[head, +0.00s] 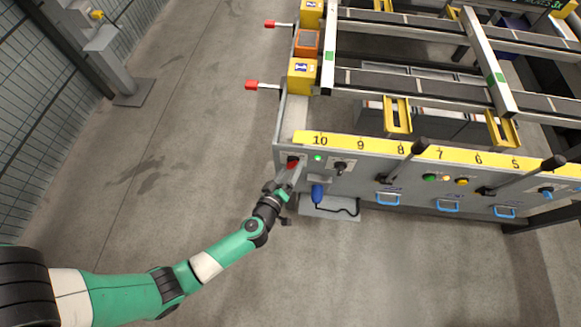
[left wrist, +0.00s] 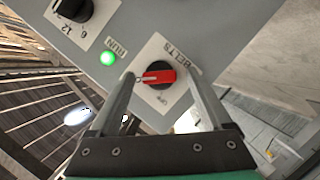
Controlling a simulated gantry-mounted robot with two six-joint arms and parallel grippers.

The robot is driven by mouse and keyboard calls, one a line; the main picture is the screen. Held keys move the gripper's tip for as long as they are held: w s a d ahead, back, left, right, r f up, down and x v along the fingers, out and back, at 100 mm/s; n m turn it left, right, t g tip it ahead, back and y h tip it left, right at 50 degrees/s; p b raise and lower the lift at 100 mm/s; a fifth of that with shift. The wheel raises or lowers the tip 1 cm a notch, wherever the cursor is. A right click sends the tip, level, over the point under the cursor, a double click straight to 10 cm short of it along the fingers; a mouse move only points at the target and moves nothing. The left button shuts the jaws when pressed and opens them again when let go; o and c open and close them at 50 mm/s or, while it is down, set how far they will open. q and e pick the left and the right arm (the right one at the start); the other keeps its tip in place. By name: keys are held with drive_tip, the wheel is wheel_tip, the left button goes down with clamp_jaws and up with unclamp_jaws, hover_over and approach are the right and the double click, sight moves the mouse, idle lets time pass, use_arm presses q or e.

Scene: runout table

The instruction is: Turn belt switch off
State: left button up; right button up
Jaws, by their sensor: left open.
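The belt switch (left wrist: 157,77) is a red rotary handle on a black round base, on a white plate marked BELTS. In the left wrist view its red handle lies roughly crosswise. In the head view the switch (head: 293,161) sits at the left end of the grey front panel (head: 365,178). My left gripper (left wrist: 159,84) is open, with one finger on each side of the switch. I cannot tell whether the fingers touch it. The green RUN lamp (left wrist: 107,59) beside it is lit. My right gripper is not in view.
A black knob (head: 341,167) is right of the lamp. Long levers (head: 404,160), buttons and blue handles line the panel further right. The floor (head: 180,150) to the left is clear.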

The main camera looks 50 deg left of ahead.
use_arm(q)
drive_tip(key=shift+w+a, duration=0.15)
drive_tip(key=shift+w, duration=0.1)
clamp_jaws()
drive_tip(key=shift+f+n, duration=0.15)
drive_tip(key=shift+n, duration=0.15)
drive_tip(key=shift+s+f+n+t+b, duration=0.15)
drive_tip(key=shift+n+t+b, duration=0.35)
drive_tip(key=shift+n+b, duration=0.3)
drive_tip(key=shift+f+n+t+y+b, duration=0.1)
drive_tip(key=shift+n+t+y+b, duration=0.55)
drive_tip(key=shift+n+b, duration=1.65)
drive_tip(key=shift+f+n+t+y+b, duration=0.1)
drive_tip(key=shift+n+t+y+b, duration=0.2)
drive_tip(key=shift+n+t+b, duration=1.35)
drive_tip(key=shift+n+t+y+b, duration=0.1)
drive_tip(key=shift+n+y+b, duration=0.35)
drive_tip(key=shift+n+b, duration=2.55)
drive_tip(key=shift+n+p, duration=0.45)
drive_tip(key=shift+n, duration=0.2)
